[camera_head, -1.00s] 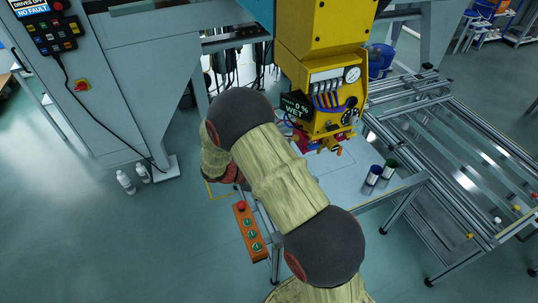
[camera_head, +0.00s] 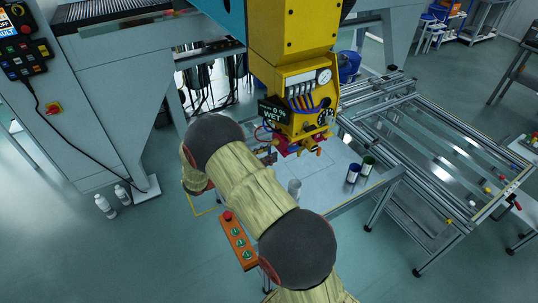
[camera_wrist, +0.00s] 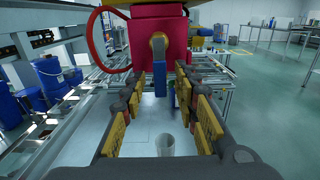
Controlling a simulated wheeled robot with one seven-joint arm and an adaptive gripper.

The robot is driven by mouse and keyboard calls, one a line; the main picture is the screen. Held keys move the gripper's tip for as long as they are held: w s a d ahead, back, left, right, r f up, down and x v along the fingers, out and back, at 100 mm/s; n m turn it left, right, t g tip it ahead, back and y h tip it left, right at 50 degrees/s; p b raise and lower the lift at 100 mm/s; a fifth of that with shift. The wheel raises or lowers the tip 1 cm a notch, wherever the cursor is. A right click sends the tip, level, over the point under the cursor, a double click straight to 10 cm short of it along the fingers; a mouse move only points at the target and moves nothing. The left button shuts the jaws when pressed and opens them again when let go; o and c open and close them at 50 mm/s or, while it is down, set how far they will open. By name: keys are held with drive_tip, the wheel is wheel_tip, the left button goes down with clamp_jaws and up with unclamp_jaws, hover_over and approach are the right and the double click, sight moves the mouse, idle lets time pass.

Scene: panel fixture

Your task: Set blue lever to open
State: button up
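In the wrist view a blue lever (camera_wrist: 160,79) hangs straight down from a grey pivot on the front of a red block (camera_wrist: 157,40). My gripper (camera_wrist: 161,88) is open, with its yellow-padded fingers apart on the left and right of the lever. The lever shows between the fingertips, and I see no finger touching it. A second, smaller blue piece shows just behind and below it. In the head view the red block hangs under the yellow machine (camera_head: 291,75); my arm hides most of my gripper, and the lever is not clear there.
A clear cup (camera_wrist: 165,145) stands on the pale table below my gripper. Two capped bottles (camera_head: 353,173) stand on the table to its right. An orange button box (camera_head: 238,240) is beside my arm. A red hose (camera_wrist: 95,45) loops left of the block.

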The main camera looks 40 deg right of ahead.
drive_tip(key=shift+s+d, duration=0.15)
drive_tip(key=shift+d, duration=0.45)
drive_tip(key=c, duration=0.4)
drive_tip(key=c, duration=0.3)
clamp_jaws()
